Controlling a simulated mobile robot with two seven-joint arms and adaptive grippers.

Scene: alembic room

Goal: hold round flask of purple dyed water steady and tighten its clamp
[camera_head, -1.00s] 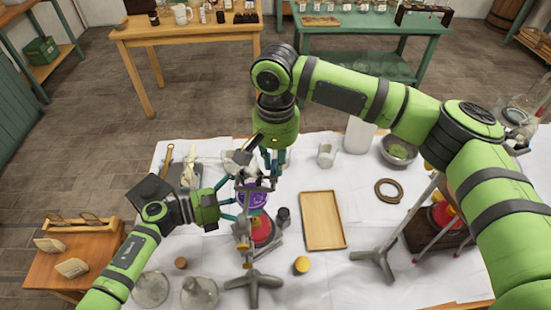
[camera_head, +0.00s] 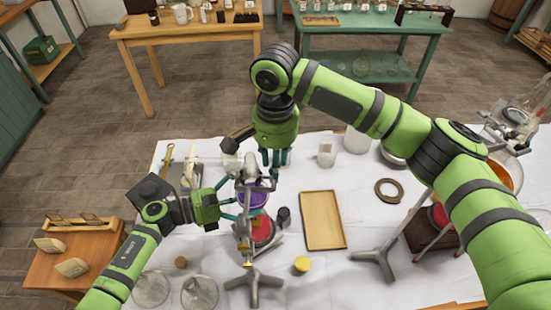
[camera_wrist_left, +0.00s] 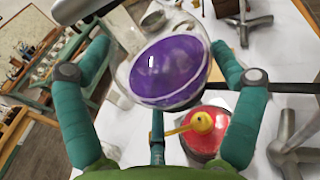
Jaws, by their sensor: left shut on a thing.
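The round flask of purple dyed water (camera_head: 252,197) hangs on a metal stand (camera_head: 244,225), partly hidden by the stand and its clamp (camera_head: 256,185). In the left wrist view the flask (camera_wrist_left: 170,68) is tilted in the picture, between my teal fingers. My left gripper (camera_head: 235,207) is shut on the flask from the left. My right gripper (camera_head: 275,158) points down, just above and right of the clamp. Its fingers are small and overlap the background, so its opening and any contact with the clamp are unclear.
A red vessel (camera_head: 262,230) stands below the flask, with a small dark jar (camera_head: 284,216) beside it. A wooden tray (camera_head: 323,220) lies to the right. A yellow-topped item (camera_head: 302,264) and the stand's foot (camera_head: 255,287) are in front. Another tripod stand (camera_head: 375,265) stands farther right.

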